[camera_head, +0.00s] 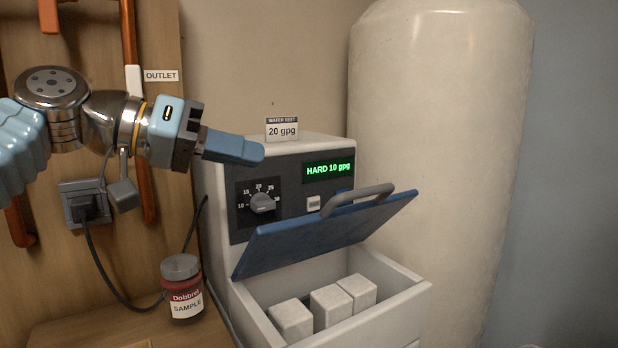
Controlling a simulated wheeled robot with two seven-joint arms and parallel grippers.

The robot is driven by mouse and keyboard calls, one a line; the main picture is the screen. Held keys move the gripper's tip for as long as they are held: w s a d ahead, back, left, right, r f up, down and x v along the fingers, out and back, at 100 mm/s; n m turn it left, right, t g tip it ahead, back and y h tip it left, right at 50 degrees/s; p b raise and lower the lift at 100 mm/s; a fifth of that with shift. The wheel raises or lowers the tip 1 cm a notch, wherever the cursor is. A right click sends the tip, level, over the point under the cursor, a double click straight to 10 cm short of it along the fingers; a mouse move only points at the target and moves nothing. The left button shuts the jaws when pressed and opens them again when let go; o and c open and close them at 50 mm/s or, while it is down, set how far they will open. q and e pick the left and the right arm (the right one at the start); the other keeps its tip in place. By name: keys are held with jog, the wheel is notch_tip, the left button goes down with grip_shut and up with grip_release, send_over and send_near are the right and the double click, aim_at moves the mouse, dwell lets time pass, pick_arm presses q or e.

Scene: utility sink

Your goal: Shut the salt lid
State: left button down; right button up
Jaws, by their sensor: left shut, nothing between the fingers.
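The salt lid (305,247) is a blue panel with a grey handle (352,200). It stands raised and tilted over the open salt bin (405,297). Several white salt blocks lie in the bin, among them a front one (291,319). My left gripper (262,153) comes in from the left with its blue fingers together and empty. It is above the lid's left part, in front of the upper cabinet, and apart from the lid in the picture. My right gripper is not in view.
The control panel has a dial (262,203) and a display (328,170) reading HARD 10 gpg. A card (281,129) reading 20 gpg is on top. A sample jar (182,288) stands on the wooden ledge at left. A tall tank (440,130) stands behind.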

pick_arm(q)
jog(key=x, duration=0.7)
jog(key=shift+w+d, duration=0.1)
jog(key=shift+d, duration=0.1)
jog(key=shift+s+d+f, duration=0.2)
jog(key=shift+d+f, duration=0.35)
jog(key=shift+f, duration=0.25)
jog(key=shift+s+d+f, duration=0.15)
jog(key=shift+d+f, duration=0.4)
jog(key=shift+f, duration=0.2)
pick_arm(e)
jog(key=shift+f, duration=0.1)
